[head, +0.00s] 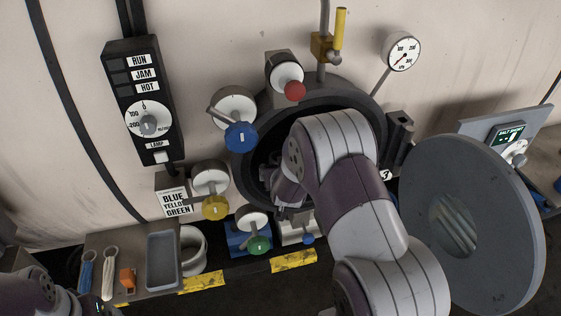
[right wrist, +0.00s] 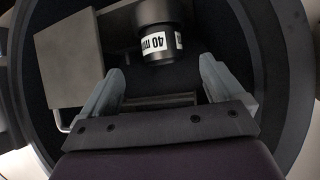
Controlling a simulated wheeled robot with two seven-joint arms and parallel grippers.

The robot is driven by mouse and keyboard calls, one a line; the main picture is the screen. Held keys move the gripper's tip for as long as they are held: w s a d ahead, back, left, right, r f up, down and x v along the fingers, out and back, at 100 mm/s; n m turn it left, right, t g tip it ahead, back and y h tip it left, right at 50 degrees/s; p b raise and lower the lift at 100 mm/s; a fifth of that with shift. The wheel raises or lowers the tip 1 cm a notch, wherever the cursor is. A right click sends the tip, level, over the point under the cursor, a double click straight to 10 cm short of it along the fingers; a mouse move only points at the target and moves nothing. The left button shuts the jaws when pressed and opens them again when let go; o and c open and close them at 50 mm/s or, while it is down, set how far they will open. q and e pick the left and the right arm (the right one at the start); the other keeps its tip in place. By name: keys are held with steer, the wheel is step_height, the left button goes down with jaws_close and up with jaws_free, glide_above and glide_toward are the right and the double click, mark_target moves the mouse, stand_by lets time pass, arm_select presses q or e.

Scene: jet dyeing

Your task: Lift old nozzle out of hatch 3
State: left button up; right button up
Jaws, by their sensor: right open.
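The round hatch opening (head: 244,170) is a dark ring in the wall in the head view, with its lid swung open to the right. My right arm reaches into it and hides much of the inside. In the right wrist view, a dark cylindrical nozzle (right wrist: 158,55) with a white label reading 40 sits inside the hatch (right wrist: 285,60). My right gripper (right wrist: 161,72) is open, its two fingers spread below and either side of the nozzle, with nothing visibly held. It shows small and partly hidden in the head view (head: 283,207). My left gripper is not clearly seen.
The round grey lid (head: 490,225) stands right of my right arm. Knobbed valves in red (head: 294,90), blue (head: 241,135), yellow (head: 215,208) and green (head: 259,244) surround the hatch. A grey box (right wrist: 68,60) is left of the nozzle. A grey tray (head: 163,262) sits on the lower ledge.

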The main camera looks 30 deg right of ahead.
steer(key=x, duration=0.2)
steer(key=p+x, duration=0.1)
steer(key=a+x, duration=0.1)
steer(key=x, duration=0.1)
steer(key=shift+w+d, duration=0.15)
steer(key=shift+w, duration=0.4)
steer(key=shift+w+d+f+p, duration=0.5)
steer(key=shift+w+d+p, duration=0.2)
steer(key=shift+w+p, duration=0.1)
steer(key=shift+w+d+f, duration=0.2)
steer(key=shift+d+f, duration=0.1)
steer(key=shift+f, duration=0.05)
steer(key=shift+w+f, duration=0.15)
steer(key=shift+w, duration=0.1)
steer(key=shift+a, duration=0.1)
steer(key=c, duration=1.4)
arm_select(q)
steer(key=r, duration=0.1)
steer(key=w+r, duration=0.1)
steer(key=shift+w+r, duration=0.25)
steer(key=shift+r, duration=0.1)
steer(key=shift+f, duration=0.1)
